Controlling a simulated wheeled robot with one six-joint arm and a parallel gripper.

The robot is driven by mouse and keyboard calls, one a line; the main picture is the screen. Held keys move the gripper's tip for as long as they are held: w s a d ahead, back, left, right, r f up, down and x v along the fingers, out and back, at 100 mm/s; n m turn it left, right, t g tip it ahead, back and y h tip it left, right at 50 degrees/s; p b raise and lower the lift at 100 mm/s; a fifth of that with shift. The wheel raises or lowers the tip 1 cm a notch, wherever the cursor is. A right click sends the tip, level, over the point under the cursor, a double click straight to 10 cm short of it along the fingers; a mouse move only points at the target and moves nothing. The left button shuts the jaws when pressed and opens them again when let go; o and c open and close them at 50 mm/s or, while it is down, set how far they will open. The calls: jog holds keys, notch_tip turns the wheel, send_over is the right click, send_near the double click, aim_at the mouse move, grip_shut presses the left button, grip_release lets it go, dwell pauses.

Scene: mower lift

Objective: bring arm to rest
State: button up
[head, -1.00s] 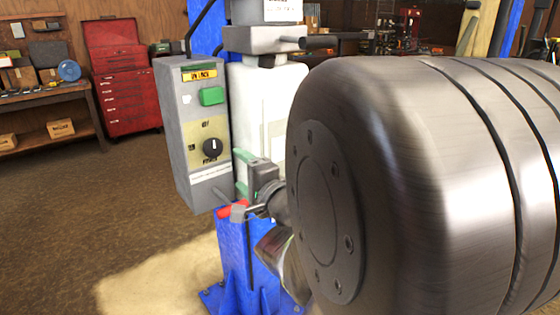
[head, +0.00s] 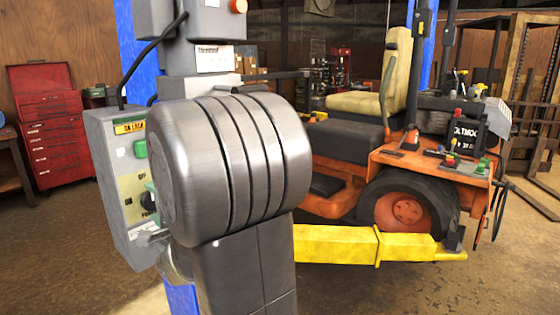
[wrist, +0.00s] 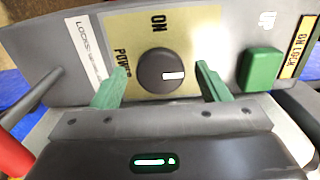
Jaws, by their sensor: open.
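In the wrist view, my gripper (wrist: 160,72) is open, its green fingers on either side of a round black knob (wrist: 161,71) with clear gaps. The knob's white mark points right in that view, away from the POWER label. It sits on a tan plate of the grey control box (wrist: 60,25), with ON printed above it in this view. A green button (wrist: 261,68) is to the right. In the head view, the control box (head: 104,150) is at the left. My arm's large grey link hides most of my gripper and part of the knob there.
A blue lift post (head: 126,50) stands behind the box. A yellow lift arm (head: 335,243) reaches right beneath an orange mower (head: 407,210). A red tool chest (head: 50,120) stands at the far left. Floor is clear at lower right.

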jog(key=shift+w+a, duration=0.35)
jog(key=shift+a, duration=0.1)
jog(key=shift+d, duration=0.1)
